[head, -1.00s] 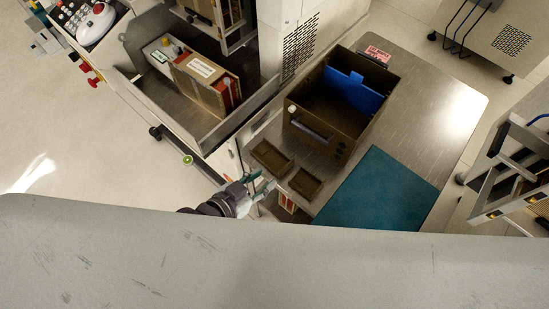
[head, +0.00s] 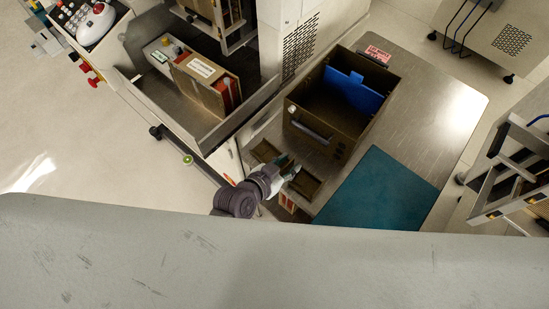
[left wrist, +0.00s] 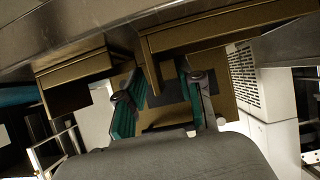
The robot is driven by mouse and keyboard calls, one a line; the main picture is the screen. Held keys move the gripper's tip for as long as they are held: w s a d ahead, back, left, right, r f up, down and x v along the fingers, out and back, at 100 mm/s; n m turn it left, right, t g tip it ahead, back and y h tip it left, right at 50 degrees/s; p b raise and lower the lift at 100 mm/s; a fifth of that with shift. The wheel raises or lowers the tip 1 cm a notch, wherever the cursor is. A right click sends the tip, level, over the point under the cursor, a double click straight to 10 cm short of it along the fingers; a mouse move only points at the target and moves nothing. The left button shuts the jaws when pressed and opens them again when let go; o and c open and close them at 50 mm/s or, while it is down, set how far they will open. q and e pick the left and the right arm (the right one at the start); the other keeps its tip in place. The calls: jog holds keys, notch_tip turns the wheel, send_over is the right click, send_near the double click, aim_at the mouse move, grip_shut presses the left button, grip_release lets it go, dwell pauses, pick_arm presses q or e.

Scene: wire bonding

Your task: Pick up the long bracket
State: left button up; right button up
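I cannot make out with certainty which part is the long bracket. Two shallow brown trays lie at the table's left edge: a farther tray (head: 265,151) and a nearer tray (head: 309,187), partly covered by my left gripper (head: 289,168). In the left wrist view, brown angled pieces show ahead, a boxy one on the left (left wrist: 78,72) and a longer one on the right (left wrist: 225,30). My left gripper (left wrist: 162,95) has its green-padded fingers apart, with nothing clearly held between them. Its height over the trays is hard to tell. My right gripper is out of view.
A brown bin (head: 325,128) with a blue divider (head: 352,92) stands behind the trays on the metal table (head: 445,110). A teal mat (head: 378,192) lies to the right. A machine with a walled tray (head: 172,108) stands at left. The table's right side is clear.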

pick_arm(q)
jog(key=shift+c, duration=0.2)
grip_shut()
